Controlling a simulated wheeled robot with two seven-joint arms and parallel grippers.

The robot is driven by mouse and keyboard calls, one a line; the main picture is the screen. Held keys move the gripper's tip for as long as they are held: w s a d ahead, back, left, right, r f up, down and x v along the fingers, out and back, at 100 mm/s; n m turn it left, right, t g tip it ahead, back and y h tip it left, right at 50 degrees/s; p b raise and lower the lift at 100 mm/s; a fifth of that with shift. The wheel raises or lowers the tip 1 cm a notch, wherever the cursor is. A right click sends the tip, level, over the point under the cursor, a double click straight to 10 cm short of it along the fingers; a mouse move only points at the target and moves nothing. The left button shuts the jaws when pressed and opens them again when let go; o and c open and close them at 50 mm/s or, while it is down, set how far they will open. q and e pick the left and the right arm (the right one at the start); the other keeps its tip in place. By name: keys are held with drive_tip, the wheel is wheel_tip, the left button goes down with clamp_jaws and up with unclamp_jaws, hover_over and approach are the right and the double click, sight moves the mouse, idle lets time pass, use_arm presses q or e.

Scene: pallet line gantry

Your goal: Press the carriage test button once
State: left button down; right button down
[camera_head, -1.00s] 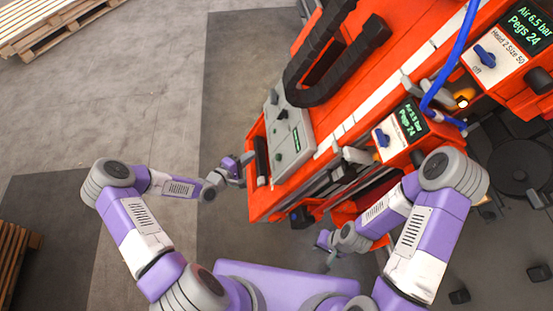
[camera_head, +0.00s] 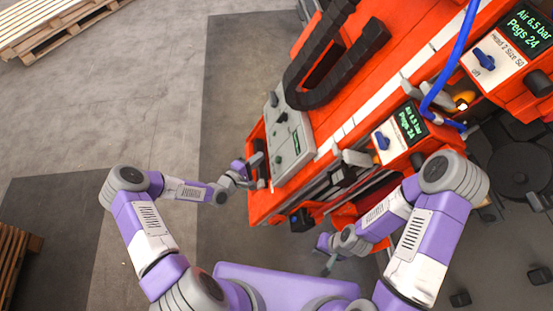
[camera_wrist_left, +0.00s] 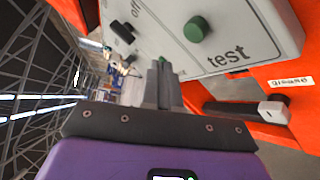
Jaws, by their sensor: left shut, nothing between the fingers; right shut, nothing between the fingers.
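The grey control panel (camera_head: 291,139) sits on the near left end of the orange gantry. In the left wrist view the green button (camera_wrist_left: 196,29) stands out of the panel above the printed word "test", with a dark switch marked "off" (camera_wrist_left: 122,33) further left. My left gripper (camera_head: 256,164) is at the left end of the gantry, beside the panel. In the left wrist view its shut fingers (camera_wrist_left: 161,72) point up, below and left of the green button and apart from it. My right gripper (camera_head: 325,252) is low, in front of the gantry, shut and empty.
A black cable chain (camera_head: 340,55) lies over the orange gantry (camera_head: 335,120). Peg and air displays (camera_head: 411,119) with blue knobs and a blue hose (camera_head: 447,70) are to the right. A pallet (camera_head: 55,25) lies at upper left.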

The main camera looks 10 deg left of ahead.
sight(278, 160)
use_arm(q)
drive_tip(key=shift+w+d+f+b, duration=0.2)
drive_tip(key=shift+d+f+b, duration=0.2)
drive_tip(key=shift+d, duration=0.35)
drive_tip(key=shift+w+d+f+b, duration=0.2)
drive_tip(key=shift+d+f+b, duration=0.15)
drive_tip(key=shift+d, duration=0.4)
drive_tip(key=shift+f, duration=0.1)
idle(0.8)
drive_tip(key=shift+w+d+f+b, duration=0.15)
drive_tip(key=shift+d+b, duration=0.2)
drive_tip(key=shift+b, duration=0.05)
drive_tip(key=shift+w+d+f+b, duration=0.1)
drive_tip(key=shift+d+f+b, duration=0.15)
drive_tip(key=shift+d+b, duration=0.15)
idle(0.7)
idle(0.4)
drive_tip(key=shift+s+a+r, duration=0.25)
drive_tip(key=shift+a+r, duration=0.2)
drive_tip(key=shift+a, duration=0.3)
drive_tip(key=shift+a, duration=0.1)
